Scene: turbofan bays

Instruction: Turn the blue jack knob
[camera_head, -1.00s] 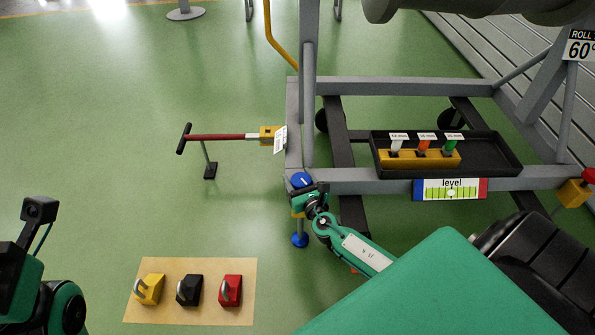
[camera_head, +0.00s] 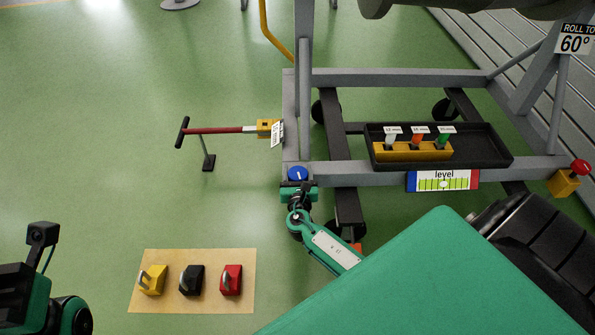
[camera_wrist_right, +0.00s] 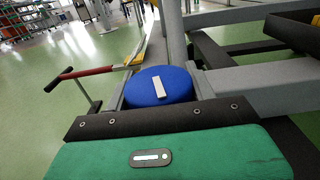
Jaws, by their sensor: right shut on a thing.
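The blue jack knob (camera_head: 298,173) sits at the near left corner of the grey frame, with a white mark on top. In the right wrist view the knob (camera_wrist_right: 145,88) is a round blue disc with a white bar, just beyond my gripper's black edge. My right gripper (camera_head: 298,184) is at the knob's near side, shut on it; its fingertips are mostly hidden. My left arm's dark end part (camera_head: 42,235) shows at the lower left, far from the knob; its jaws cannot be made out. The level gauge (camera_head: 443,181) hangs on the frame's front bar, its bubble near the middle.
A red-handled tow bar (camera_head: 215,130) sticks out left from the frame. A black tray (camera_head: 490,150) on the frame holds coloured pins. A tan mat (camera_head: 210,303) with yellow, black and red blocks lies on the floor. A red knob (camera_head: 580,167) is at the right.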

